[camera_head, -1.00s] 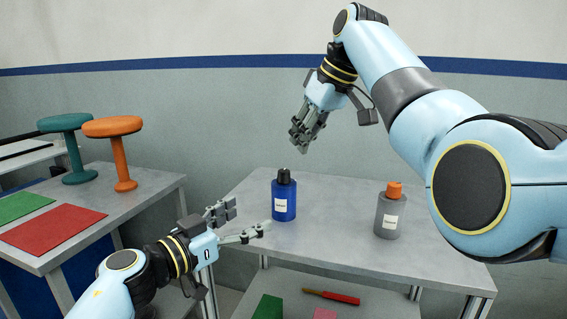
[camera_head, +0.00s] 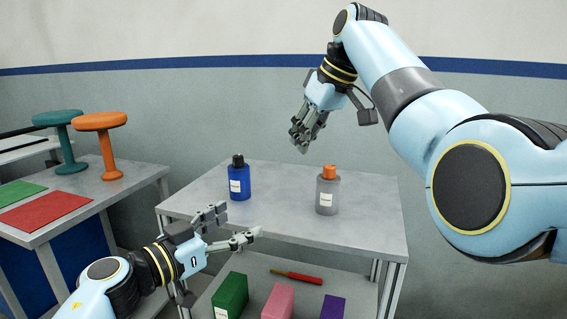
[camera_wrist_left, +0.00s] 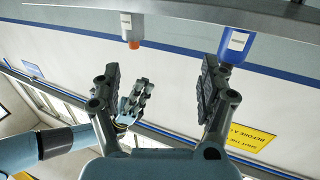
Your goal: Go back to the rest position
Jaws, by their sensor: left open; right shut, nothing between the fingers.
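My left gripper (camera_head: 232,227) is open and empty, low at the front left edge of the grey table (camera_head: 370,228) in the head view. Its two spread fingers (camera_wrist_left: 158,95) show in the left wrist view with nothing between them. My right gripper (camera_head: 303,138) is shut and empty, raised above the table and pointing down. A blue bottle with a black cap (camera_head: 239,180) stands upright on the table, behind the left gripper and apart from it. A grey bottle with an orange cap (camera_head: 327,192) stands upright to its right, below the right gripper.
The table's lower shelf holds a green box (camera_head: 231,294), a pink box (camera_head: 278,300), a purple box (camera_head: 332,307) and a red-handled tool (camera_head: 297,277). A side table at left holds a teal stool (camera_head: 66,140), an orange stool (camera_head: 105,145), a green mat (camera_head: 18,193) and a red mat (camera_head: 45,211).

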